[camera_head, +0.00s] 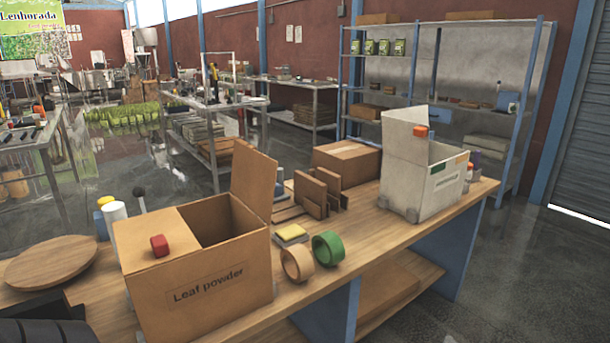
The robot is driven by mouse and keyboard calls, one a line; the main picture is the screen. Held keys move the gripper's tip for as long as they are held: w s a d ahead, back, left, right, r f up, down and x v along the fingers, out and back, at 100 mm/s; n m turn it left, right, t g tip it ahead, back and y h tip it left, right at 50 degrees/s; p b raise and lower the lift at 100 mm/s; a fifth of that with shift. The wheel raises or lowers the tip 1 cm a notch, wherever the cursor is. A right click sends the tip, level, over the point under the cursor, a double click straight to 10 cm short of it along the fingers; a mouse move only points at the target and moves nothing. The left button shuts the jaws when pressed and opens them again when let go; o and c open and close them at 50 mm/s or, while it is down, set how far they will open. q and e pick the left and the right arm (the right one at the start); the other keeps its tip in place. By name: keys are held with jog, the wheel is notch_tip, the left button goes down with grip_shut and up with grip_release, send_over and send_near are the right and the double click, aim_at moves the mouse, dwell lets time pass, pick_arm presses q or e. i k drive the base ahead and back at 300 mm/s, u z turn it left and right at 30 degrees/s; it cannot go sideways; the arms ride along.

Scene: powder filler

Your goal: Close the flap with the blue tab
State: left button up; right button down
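A cardboard box (205,292) marked "Leaf powder" stands at the front left of the wooden table. Its left flap lies flat over the top and carries a red tab (159,245). Its right flap (255,181) stands upright, and the right half of the box is open. A white box (429,193) stands further right with an upright flap (405,137) bearing an orange-red tab (420,131). Green and orange marks show on its right side near the rim. Neither of my grippers is in view.
Tan (297,264) and green (328,248) tape rolls and a yellow sponge (290,232) lie right of the cardboard box. Cardboard pieces (316,192) and a closed carton (347,160) stand behind. A round wooden board (50,263) lies left. The table's front right is clear.

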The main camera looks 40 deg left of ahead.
aim_at(254, 177)
jog(key=i, duration=1.85)
jog(key=u, duration=3.6)
jog(key=k, duration=0.95)
jog(key=z, duration=0.5)
jog(key=i, duration=0.45)
jog(key=z, duration=0.4)
